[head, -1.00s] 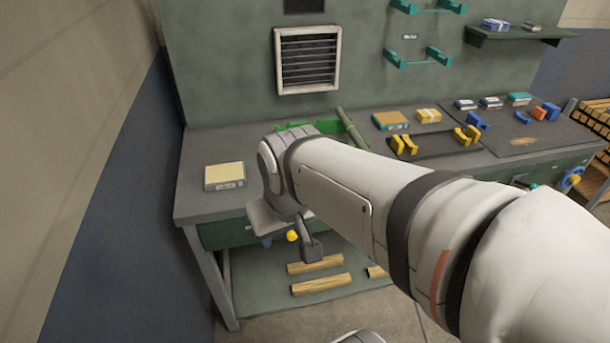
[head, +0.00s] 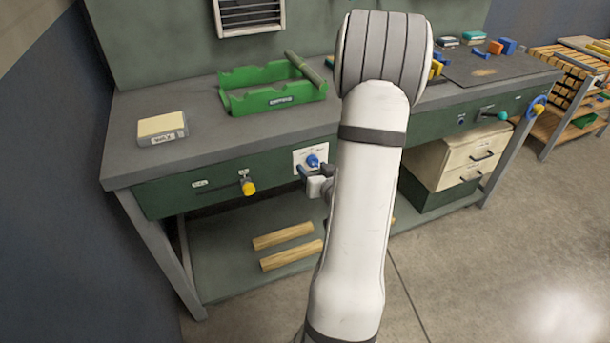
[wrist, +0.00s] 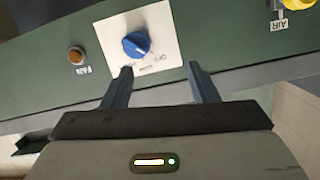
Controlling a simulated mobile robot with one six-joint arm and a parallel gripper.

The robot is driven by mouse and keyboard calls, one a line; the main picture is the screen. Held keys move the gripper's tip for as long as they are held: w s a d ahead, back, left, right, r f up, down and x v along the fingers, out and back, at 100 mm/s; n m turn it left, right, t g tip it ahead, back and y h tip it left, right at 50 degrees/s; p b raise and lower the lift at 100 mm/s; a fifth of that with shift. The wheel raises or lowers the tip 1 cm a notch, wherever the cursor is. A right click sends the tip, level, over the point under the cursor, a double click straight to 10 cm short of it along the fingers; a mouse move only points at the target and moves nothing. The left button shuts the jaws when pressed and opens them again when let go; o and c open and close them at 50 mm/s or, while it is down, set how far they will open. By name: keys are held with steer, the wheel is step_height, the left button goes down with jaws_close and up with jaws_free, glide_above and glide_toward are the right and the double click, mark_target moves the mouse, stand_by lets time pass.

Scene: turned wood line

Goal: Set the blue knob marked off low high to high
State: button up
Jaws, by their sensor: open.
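The blue knob (head: 312,160) sits on a white plate (head: 298,155) on the green front of the bench. In the wrist view the blue knob (wrist: 136,44) shows on its white plate (wrist: 165,30), with small lettering on the near side; OFF is readable, the rest is hard to read. I cannot tell which mark the knob points to. My gripper (wrist: 159,70) is open and empty, its two fingers short of the knob, which lies nearer the left finger's line. In the head view my gripper (head: 308,180) is partly hidden by my arm, just below the knob.
In the wrist view an orange button (wrist: 76,55) labelled FAN is left of the plate, and a yellow handle (wrist: 298,5) labelled AIR is upper right. A green tray (head: 270,98) and a yellow-topped box (head: 162,128) stand on the bench. Wooden pieces (head: 283,236) lie on the shelf below.

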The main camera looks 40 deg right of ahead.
mark_target(315, 165)
steer(key=s+d+f+m+t+b, duration=0.2)
steer(key=s+f, duration=0.1)
steer(key=f, duration=0.1)
steer(key=shift+t+h, duration=0.3)
steer(key=shift+h, duration=0.1)
steer(key=shift+r+b+x, duration=0.2)
steer(key=shift+b+x, duration=2.55)
steer(key=shift+x, duration=0.95)
steer(key=shift+c, duration=0.3)
